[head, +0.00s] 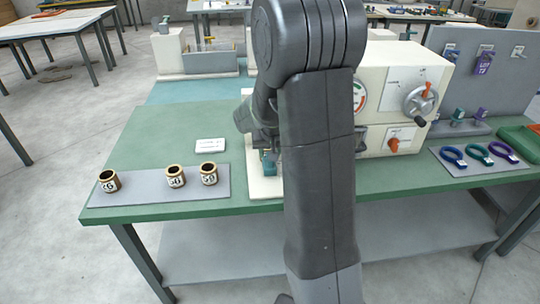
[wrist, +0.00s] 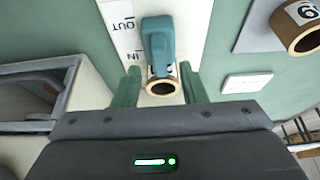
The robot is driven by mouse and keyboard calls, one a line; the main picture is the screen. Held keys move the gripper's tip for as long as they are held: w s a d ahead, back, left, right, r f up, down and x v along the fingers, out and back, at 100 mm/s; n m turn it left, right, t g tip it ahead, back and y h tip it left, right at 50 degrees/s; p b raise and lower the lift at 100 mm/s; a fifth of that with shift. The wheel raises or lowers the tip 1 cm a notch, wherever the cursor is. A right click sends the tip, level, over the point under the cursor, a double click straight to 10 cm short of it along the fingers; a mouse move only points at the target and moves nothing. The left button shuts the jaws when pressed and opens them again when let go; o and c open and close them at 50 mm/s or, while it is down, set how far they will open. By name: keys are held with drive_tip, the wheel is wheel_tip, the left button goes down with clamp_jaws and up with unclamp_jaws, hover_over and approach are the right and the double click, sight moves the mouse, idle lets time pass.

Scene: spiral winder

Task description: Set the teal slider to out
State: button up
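The teal slider (wrist: 158,44) stands on a pale plate of the winder, in the upper middle of the wrist view. Beside it on the left are a mark labelled OUT (wrist: 123,25) and a second, partly readable mark lower down. I cannot tell exactly which mark the slider lines up with. In the head view the slider (head: 268,163) shows only partly beside my arm. My gripper (wrist: 157,72) is open, its green fingers on either side of the slider's near end, with gaps visible. A tan ring-shaped bobbin (wrist: 162,88) shows between the fingers, just below the slider.
The cream winder housing (head: 440,75) has a crank and an orange knob. Several tan bobbins (head: 175,177) stand on a grey mat at left, behind them a white card (head: 210,145). Coloured rings (head: 478,152) lie on a mat at right.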

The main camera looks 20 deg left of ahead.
sight(269, 163)
drive_tip(key=shift+x, duration=1.85)
drive_tip(key=shift+d, duration=0.1)
clamp_jaws()
